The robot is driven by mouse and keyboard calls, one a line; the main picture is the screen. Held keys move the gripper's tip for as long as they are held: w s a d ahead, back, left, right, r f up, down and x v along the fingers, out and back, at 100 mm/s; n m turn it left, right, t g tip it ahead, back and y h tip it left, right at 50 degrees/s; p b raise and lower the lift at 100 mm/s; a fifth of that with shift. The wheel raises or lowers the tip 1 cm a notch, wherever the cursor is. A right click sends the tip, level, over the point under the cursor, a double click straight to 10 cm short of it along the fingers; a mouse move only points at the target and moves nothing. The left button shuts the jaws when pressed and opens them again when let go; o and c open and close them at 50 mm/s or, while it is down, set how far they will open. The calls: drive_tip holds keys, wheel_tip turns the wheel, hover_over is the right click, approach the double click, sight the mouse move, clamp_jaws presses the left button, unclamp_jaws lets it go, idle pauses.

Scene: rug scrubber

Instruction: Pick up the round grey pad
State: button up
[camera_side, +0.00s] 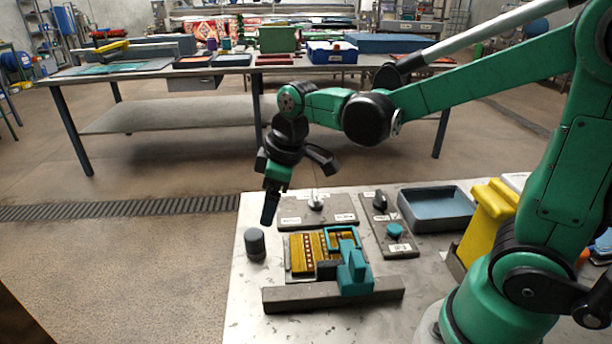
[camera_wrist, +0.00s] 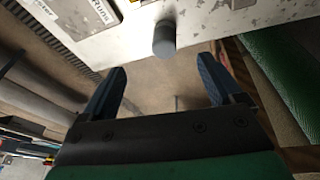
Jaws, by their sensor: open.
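The round grey pad (camera_side: 255,243) is a short dark grey cylinder standing upright at the left edge of the pale worktable. In the wrist view the pad (camera_wrist: 164,41) sits at the top centre, beyond the fingertips and roughly in line with the gap between them. My gripper (camera_side: 299,195) hangs above the table's far left part, above the pad and apart from it. In the wrist view my gripper (camera_wrist: 162,66) has its two blue-black fingers spread wide with nothing between them.
A yellow rug sample under a teal scrubber frame (camera_side: 355,272) lies right of the pad, behind a dark bar (camera_side: 332,294). Floor lies open left of the table.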

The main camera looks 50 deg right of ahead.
sight(254, 233)
drive_tip(key=w+f+n, duration=0.1)
drive_tip(key=f, duration=0.1)
drive_tip(key=w+a+f+n+g, duration=0.1)
drive_tip(key=w+f+n+g, duration=0.1)
drive_tip(key=f+n, duration=0.1)
drive_tip(key=shift+w+a+f, duration=0.2)
drive_tip(key=shift+w+f, duration=0.05)
drive_tip(key=shift+f, duration=0.1)
drive_tip(key=shift+w+a+f, duration=0.1)
drive_tip(key=shift+a+f, duration=0.05)
drive_tip(key=shift+f, duration=1.25)
drive_tip(key=shift+w+a+f, duration=0.1)
drive_tip(key=shift+a+f, duration=0.05)
drive_tip(key=shift+f, duration=1.2)
clamp_jaws()
drive_tip(key=shift+r, duration=0.1)
wheel_tip(254, 233, up, 20)
